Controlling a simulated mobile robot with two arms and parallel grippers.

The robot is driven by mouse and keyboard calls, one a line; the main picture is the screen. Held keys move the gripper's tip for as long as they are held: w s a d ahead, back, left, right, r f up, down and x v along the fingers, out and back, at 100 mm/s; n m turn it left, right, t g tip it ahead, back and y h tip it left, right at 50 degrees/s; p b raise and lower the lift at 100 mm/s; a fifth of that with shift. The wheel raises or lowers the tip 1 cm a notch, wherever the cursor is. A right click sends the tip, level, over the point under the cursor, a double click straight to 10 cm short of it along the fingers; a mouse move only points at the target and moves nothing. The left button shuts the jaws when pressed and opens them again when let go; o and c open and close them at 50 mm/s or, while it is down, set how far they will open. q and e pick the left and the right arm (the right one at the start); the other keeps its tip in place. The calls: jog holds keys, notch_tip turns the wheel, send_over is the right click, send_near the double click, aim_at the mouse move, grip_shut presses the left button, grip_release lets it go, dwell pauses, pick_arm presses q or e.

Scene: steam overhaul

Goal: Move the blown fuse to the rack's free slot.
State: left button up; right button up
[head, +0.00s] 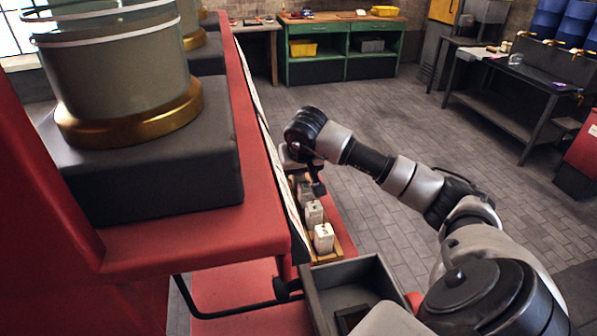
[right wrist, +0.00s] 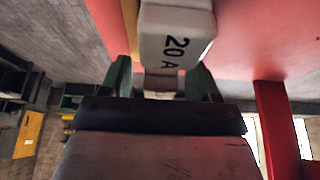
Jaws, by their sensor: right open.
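My right gripper (head: 306,180) reaches down to a row of white fuses beside the red machine. Two more white fuses, a middle one (head: 313,213) and a near one (head: 324,238), stand upright on a wooden rack (head: 331,255). Which fuse is blown does not show. The arm hides the rack's far part, and no free slot is clearly visible. My left gripper is out of view.
The red machine (head: 190,235) with glass cylinders fills the left, its edge close to the rack. A grey open-topped box (head: 377,282) sits at the near end. A green workbench (head: 345,68) and a dark table (head: 490,80) stand farther off, with clear floor between.

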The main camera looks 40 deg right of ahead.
jog(key=b+v, duration=0.2)
jog(key=v, duration=0.8)
jog(key=shift+r, duration=0.4)
jog(key=shift+s, duration=0.15)
